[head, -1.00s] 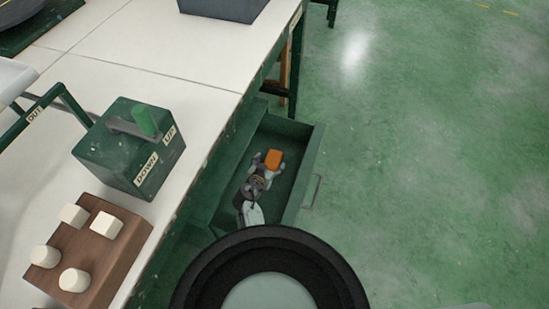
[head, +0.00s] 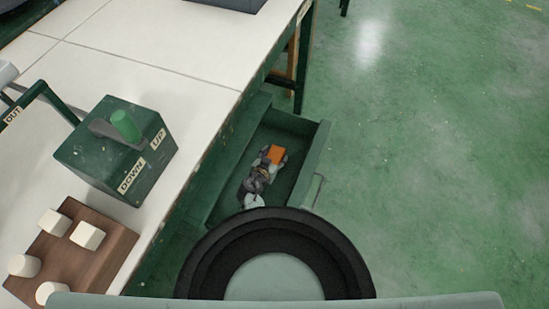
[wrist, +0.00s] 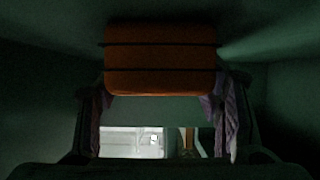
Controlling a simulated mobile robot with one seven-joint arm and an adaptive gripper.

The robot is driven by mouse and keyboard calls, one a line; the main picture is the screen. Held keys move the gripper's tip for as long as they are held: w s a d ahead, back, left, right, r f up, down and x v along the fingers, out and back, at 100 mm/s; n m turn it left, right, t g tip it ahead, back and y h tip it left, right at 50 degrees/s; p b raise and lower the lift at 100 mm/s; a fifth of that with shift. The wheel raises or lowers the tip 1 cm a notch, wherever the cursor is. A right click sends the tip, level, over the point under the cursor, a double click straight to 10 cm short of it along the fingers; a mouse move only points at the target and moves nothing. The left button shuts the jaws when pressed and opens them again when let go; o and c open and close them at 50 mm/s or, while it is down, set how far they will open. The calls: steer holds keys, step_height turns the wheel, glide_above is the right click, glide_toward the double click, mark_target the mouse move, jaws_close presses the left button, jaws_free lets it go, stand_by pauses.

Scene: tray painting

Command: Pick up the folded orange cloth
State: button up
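The folded orange cloth (head: 276,154) is a small block in the open green drawer, low beside the table. My gripper (head: 273,160) reaches down into the drawer, with its fingertips at the cloth. In the wrist view the cloth (wrist: 160,60) fills the upper middle, crossed by two dark lines. The gripper fingers (wrist: 160,105) stand apart, one at each side of the cloth's lower edge, with purplish patches on their inner faces. The drawer is dark, and I cannot tell whether the fingers press on the cloth.
The drawer's front wall (head: 318,160) and its handle (head: 318,190) face right. The white table (head: 150,50) overhangs on the left. On it are a green UP/DOWN control box (head: 85,160) and a wooden block with white knobs (head: 105,255). Open green floor (head: 440,150) lies right.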

steer(key=c, duration=0.8)
steer(key=shift+r, duration=0.1)
